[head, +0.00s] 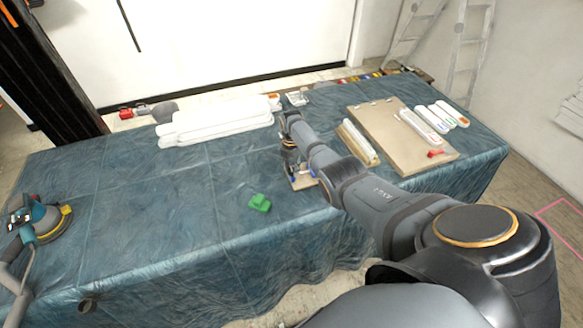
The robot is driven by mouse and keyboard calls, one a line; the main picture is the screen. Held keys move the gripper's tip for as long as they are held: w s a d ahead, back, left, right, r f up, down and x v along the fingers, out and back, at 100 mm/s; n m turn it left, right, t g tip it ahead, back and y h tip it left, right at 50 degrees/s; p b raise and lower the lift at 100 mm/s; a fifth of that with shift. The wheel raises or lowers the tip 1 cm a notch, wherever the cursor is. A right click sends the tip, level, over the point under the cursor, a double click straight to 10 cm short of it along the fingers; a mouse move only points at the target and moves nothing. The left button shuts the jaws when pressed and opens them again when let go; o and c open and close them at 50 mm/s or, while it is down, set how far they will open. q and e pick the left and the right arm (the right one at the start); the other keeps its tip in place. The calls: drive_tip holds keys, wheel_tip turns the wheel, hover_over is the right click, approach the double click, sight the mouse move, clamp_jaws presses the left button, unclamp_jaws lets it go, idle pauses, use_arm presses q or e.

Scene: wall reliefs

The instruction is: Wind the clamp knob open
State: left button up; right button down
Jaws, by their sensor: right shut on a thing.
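My right arm reaches in from the lower right, and my right gripper (292,166) is low over the middle of the cloth-covered table. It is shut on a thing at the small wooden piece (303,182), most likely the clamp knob. The knob and the clamp are mostly hidden by the gripper and forearm, so I cannot make out how far the clamp is open. A bit of blue shows beside the fingers. My left gripper is not in view.
A green object (259,202) lies left of the gripper. White panels (215,122) lie behind it. A brown board (378,121) with white strips and a red piece (436,153) is at right. A teal sander (45,222) stands at left. The front-left cloth is mostly clear.

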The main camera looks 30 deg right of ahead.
sight(292, 169)
drive_tip(key=c, duration=1)
unclamp_jaws()
wheel_tip(292, 169, up, 12)
